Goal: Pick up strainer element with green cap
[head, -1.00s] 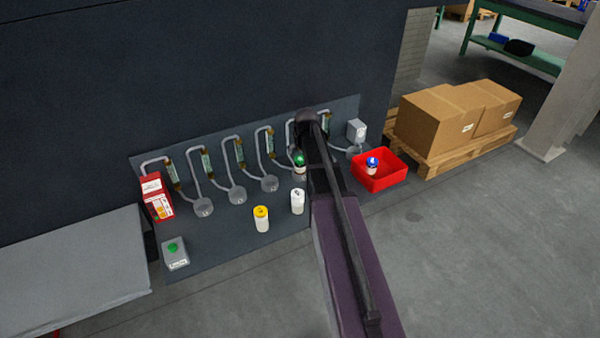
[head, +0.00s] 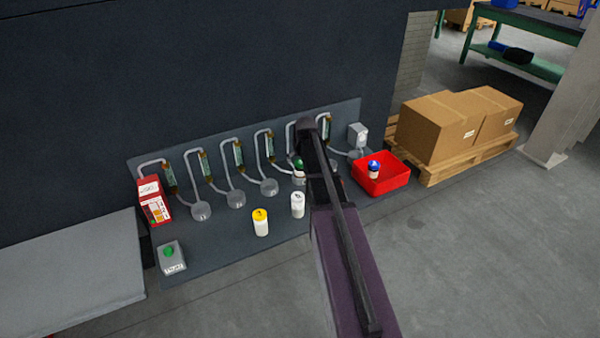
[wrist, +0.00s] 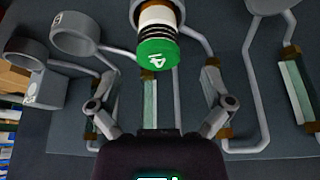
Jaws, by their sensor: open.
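In the head view my arm hides most of the gripper.
A yellow-capped element (head: 260,222) and a white-capped element (head: 297,204) stand in front. A red bin (head: 382,186) at right holds a blue-capped element (head: 374,168). Grey cups and bent pipes line the panel. A red box (head: 153,200) and green-button box (head: 171,257) stand left.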

